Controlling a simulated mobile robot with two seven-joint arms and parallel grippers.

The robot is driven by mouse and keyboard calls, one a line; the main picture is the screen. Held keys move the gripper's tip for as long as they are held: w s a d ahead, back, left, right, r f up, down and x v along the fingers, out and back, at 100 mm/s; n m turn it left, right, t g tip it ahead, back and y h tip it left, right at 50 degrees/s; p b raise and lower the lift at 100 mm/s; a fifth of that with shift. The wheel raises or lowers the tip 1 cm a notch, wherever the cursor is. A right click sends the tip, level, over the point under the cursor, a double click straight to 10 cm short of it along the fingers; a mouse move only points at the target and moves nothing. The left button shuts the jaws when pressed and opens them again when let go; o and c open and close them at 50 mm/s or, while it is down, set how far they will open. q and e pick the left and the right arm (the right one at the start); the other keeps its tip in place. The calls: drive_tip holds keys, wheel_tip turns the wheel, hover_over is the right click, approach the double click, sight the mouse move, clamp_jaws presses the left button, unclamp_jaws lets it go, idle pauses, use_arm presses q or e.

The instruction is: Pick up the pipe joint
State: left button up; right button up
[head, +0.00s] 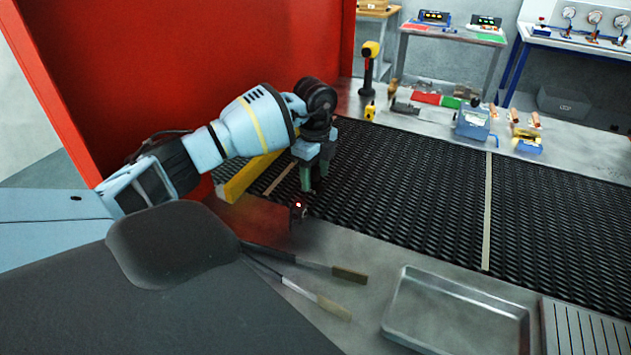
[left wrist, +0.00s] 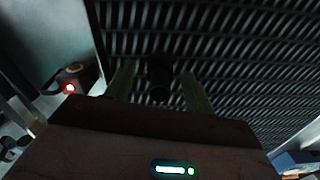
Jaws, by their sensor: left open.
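The pipe joint looks like a small dark, rounded piece in the left wrist view (left wrist: 159,72), on or just above the black mesh belt (head: 415,185). My left gripper (head: 315,186) points down over the near left part of the belt. In the head view the piece is hard to make out against the dark belt and fingers. My right gripper is not in view.
A small sensor with a red light (head: 297,209) stands close to my left gripper at the belt's near edge. A yellow bar (head: 250,177) and a red panel (head: 190,70) are to the left. A metal tray (head: 455,318) and tools with handles (head: 335,306) lie in front.

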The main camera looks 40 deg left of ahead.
sight(315, 168)
use_arm(q)
clamp_jaws()
drive_tip(key=shift+r, duration=0.1)
wheel_tip(315, 168, up, 10)
drive_tip(key=shift+f, duration=0.1)
idle(0.5)
